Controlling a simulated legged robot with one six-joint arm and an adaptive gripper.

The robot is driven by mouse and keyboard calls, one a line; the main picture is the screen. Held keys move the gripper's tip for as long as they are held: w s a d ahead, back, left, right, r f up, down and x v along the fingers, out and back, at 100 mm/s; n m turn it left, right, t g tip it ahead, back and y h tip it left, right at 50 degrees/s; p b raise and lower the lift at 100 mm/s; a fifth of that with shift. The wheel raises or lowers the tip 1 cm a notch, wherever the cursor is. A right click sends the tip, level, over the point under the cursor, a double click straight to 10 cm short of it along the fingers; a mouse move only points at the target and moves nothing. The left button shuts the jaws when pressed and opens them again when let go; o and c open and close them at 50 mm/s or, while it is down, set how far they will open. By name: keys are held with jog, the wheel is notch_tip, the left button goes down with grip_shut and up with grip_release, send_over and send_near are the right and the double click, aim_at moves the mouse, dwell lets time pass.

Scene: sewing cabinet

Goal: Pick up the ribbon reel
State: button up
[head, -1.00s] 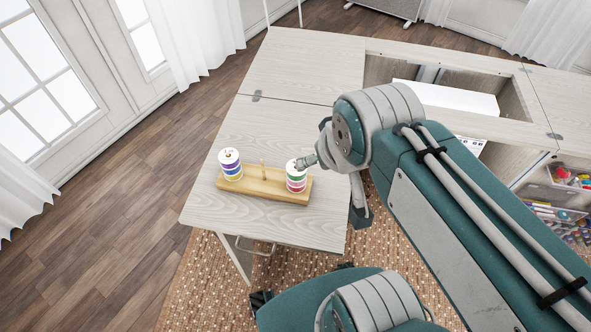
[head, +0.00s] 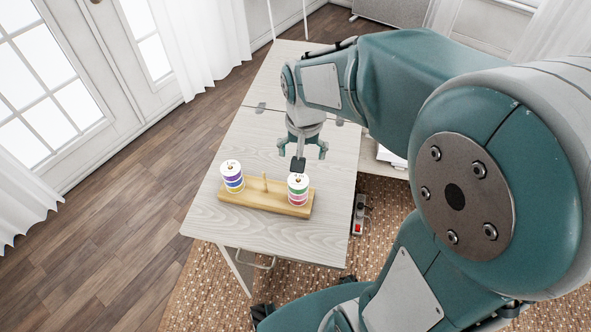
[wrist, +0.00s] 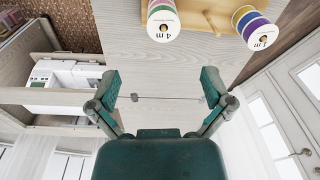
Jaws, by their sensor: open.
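Two stacks of ribbon reels stand on pegs of a wooden holder (head: 265,200) on the table. The left stack (head: 232,177) shows purple, blue and yellow bands. The right stack (head: 298,190) shows green and red bands. A bare peg stands between them. In the wrist view, the green-and-red stack (wrist: 164,22) is labelled 4 m and the purple-and-yellow stack (wrist: 256,28) 1 m. My gripper (head: 303,155) is open and empty, above the table just behind the right stack, apart from it. Its spread fingers also show in the wrist view (wrist: 160,95).
The pale wooden table leaf (head: 215,222) is clear around the holder. A white sewing machine (wrist: 65,78) sits in the cabinet opening. A red-and-grey power strip (head: 358,215) is beside the table's right edge. Glass doors (head: 50,90) stand at left.

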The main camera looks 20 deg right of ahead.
aim_at(298, 179)
jog(key=f, duration=0.1)
jog(key=w+f, duration=0.1)
jog(key=f, duration=0.1)
jog(key=shift+w+a+f+m+g, duration=0.1)
jog(key=shift+w+a+m+g, duration=0.2)
jog(key=shift+w+g, duration=0.1)
jog(key=shift+w+d+f, duration=0.1)
jog(key=shift+f, duration=1.65)
jog(key=shift+w+d+f, duration=0.1)
jog(key=shift+w+f, duration=0.05)
jog(key=shift+f, duration=1.6)
jog(key=shift+w+d+f, duration=0.1)
jog(key=shift+f, duration=1.65)
jog(key=c, duration=0.9)
